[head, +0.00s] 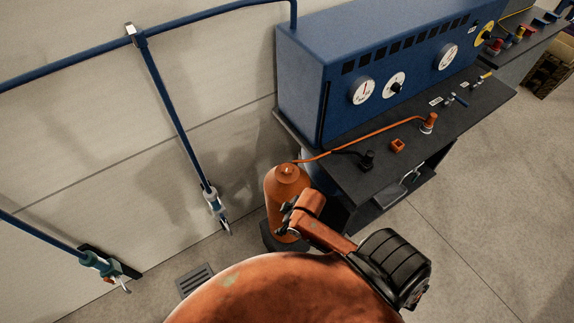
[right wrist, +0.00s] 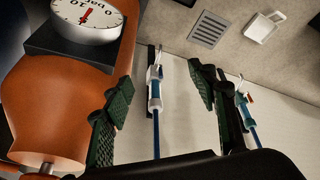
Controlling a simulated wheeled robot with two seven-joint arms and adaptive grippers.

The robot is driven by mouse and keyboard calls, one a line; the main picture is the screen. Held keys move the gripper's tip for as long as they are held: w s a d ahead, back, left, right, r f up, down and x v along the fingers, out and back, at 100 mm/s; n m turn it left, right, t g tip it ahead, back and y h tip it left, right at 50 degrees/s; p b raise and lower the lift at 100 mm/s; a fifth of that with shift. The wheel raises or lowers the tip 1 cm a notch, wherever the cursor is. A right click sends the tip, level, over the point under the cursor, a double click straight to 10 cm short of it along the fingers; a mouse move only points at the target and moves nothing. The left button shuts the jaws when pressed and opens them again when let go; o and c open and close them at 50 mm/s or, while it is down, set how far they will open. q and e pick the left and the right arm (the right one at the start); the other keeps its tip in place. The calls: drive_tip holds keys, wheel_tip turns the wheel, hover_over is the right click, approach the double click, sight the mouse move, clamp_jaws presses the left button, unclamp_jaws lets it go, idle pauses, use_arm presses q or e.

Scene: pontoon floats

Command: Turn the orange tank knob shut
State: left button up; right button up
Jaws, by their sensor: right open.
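The orange tank (head: 272,190) stands upright on a dark base between the wall and the bench. Its small knob (head: 287,171) is on top, where an orange hose joins; I cannot tell its turn position. My right gripper (head: 284,216) is at the near right side of the tank, below the knob. In the right wrist view its fingers (right wrist: 160,95) are spread with nothing between them. There the tank (right wrist: 60,105) appears upside down left of the fingers, with a stub at its end near the lower edge. A pressure gauge (right wrist: 88,18) is beyond it. My left gripper is out of view.
A dark bench (head: 345,178) with a blue cabinet (head: 300,90) is right of the tank. Blue wall pipes end in nozzles (head: 214,203). A large orange rounded surface (head: 270,290) fills the lower middle.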

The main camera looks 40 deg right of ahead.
sight(287, 167)
drive_tip(key=w+d+r+n+g, duration=0.1)
drive_tip(key=w+r+n, duration=0.2)
drive_tip(key=w, duration=0.1)
drive_tip(key=w+d+r+n+g, duration=0.1)
drive_tip(key=w+d+r+n, duration=0.1)
drive_tip(key=w+r+n, duration=0.1)
drive_tip(key=w+d+r+n, duration=0.2)
drive_tip(key=w+r+n, duration=0.1)
drive_tip(key=w+r, duration=0.1)
drive_tip(key=shift+w+d+n+g+h, duration=0.15)
drive_tip(key=shift+w+n+g+h, duration=0.15)
drive_tip(key=shift+g+h, duration=0.1)
drive_tip(key=shift+n+g+h, duration=0.4)
drive_tip(key=shift+n+g, duration=0.1)
drive_tip(key=d+r, duration=0.2)
drive_tip(key=w+d+r, duration=0.1)
drive_tip(key=d+r, duration=0.4)
drive_tip(key=r, duration=0.1)
drive_tip(key=shift+w+d, duration=0.15)
wheel_tip(287, 167, down, 7)
drive_tip(key=shift+f, duration=0.2)
drive_tip(key=shift+c, duration=0.3)
drive_tip(key=shift+r, duration=0.1)
drive_tip(key=c, duration=1.1)
